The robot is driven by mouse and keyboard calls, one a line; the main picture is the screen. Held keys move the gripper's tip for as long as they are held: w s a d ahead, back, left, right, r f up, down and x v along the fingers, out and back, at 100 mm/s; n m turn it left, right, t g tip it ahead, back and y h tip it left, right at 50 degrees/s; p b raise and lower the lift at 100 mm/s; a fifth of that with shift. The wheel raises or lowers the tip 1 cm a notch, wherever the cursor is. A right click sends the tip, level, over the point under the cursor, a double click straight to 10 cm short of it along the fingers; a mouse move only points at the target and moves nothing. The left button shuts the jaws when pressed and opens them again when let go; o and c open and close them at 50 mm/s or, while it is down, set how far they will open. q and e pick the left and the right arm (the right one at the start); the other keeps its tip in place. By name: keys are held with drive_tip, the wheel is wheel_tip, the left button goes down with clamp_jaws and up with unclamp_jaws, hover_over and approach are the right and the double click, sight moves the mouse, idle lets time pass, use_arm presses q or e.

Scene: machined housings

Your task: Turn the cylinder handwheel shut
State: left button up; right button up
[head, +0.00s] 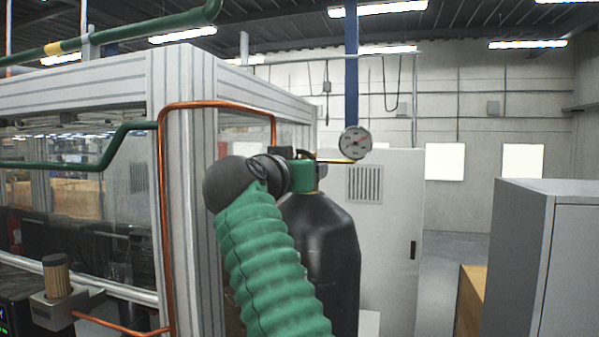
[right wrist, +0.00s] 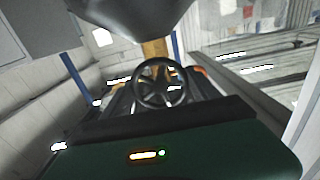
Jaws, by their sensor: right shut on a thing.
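A black gas cylinder (head: 322,245) with a sloped shoulder stands upright in the middle of the head view. A green valve (head: 304,177) sits on its top, with a round gauge (head: 355,142) to the right. My right gripper (head: 283,167) is at the valve's left side, mostly hidden behind my dark wrist. In the right wrist view a black spoked handwheel (right wrist: 158,84) lies between the two fingers of my right gripper (right wrist: 163,92), which is shut on it. In the head view I cannot make out the handwheel clearly. My left gripper is not in view.
A copper pipe (head: 163,220) runs up the framed enclosure (head: 183,80) and over towards the valve, close to my wrist. A pale cabinet (head: 385,230) stands behind the cylinder.

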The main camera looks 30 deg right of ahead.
drive_tip(key=shift+f+m, duration=0.15)
drive_tip(key=shift+m, duration=1.05)
drive_tip(key=o, duration=1.4)
drive_tip(key=shift+a, duration=0.1)
drive_tip(key=shift+c, duration=0.2)
drive_tip(key=shift+r, duration=0.2)
drive_tip(key=b+v, duration=0.4)
drive_tip(key=v, duration=1.3)
drive_tip(key=shift+w+d+f, duration=0.1)
drive_tip(key=shift+w+d, duration=0.05)
drive_tip(key=shift+d, duration=0.05)
drive_tip(key=shift+d+f, duration=0.1)
